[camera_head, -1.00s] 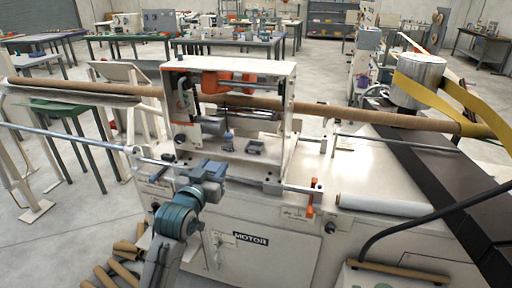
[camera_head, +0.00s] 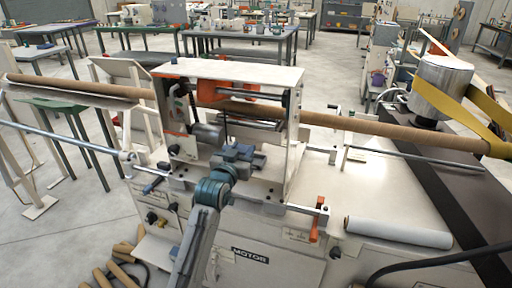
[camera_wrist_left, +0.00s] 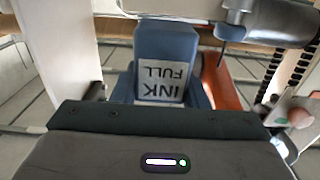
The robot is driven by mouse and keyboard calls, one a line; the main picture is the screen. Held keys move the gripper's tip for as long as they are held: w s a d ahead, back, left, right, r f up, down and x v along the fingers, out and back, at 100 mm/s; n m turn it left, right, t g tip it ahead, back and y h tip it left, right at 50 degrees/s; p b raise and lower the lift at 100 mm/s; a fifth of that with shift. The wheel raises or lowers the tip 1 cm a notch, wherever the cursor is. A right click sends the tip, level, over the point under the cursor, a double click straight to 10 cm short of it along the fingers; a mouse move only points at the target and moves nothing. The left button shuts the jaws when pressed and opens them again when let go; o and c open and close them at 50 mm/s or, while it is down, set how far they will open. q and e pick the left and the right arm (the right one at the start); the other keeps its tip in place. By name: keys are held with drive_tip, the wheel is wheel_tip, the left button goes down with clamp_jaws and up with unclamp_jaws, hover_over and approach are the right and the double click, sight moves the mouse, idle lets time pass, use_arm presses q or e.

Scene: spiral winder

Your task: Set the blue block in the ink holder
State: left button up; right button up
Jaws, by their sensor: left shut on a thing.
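The blue block (camera_wrist_left: 168,48) has a white label reading INK FULL, upside down in the left wrist view. It stands out beyond the front of my left gripper (camera_wrist_left: 163,95), which is shut on it. In the head view my left gripper (camera_head: 240,153) is inside the white machine frame, low, near its deck. There the block cannot be told apart from my gripper. A small dark fitting (camera_head: 259,161) sits on the deck just right of my gripper; I cannot tell whether it is the ink holder. My right gripper is not in view.
The white frame's right post (camera_head: 293,140) stands close to my gripper. An orange handle (camera_head: 316,218) stands at the front edge. The white deck to the right is partly clear.

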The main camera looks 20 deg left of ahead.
use_arm(q)
drive_tip(key=w, duration=0.2)
drive_tip(key=w+d+p, duration=0.1)
drive_tip(key=w, duration=0.2)
drive_tip(key=w+f, duration=0.1)
drive_tip(key=w, duration=0.2)
drive_tip(key=shift+d, duration=0.4)
wheel_tip(320, 180, down, 3)
drive_tip(key=shift+r+p, duration=0.15)
drive_tip(key=shift+p, duration=0.65)
drive_tip(key=shift+f, duration=0.35)
drive_tip(key=shift+f, duration=0.15)
drive_tip(key=o, duration=1)
drive_tip(key=shift+o, duration=0.2)
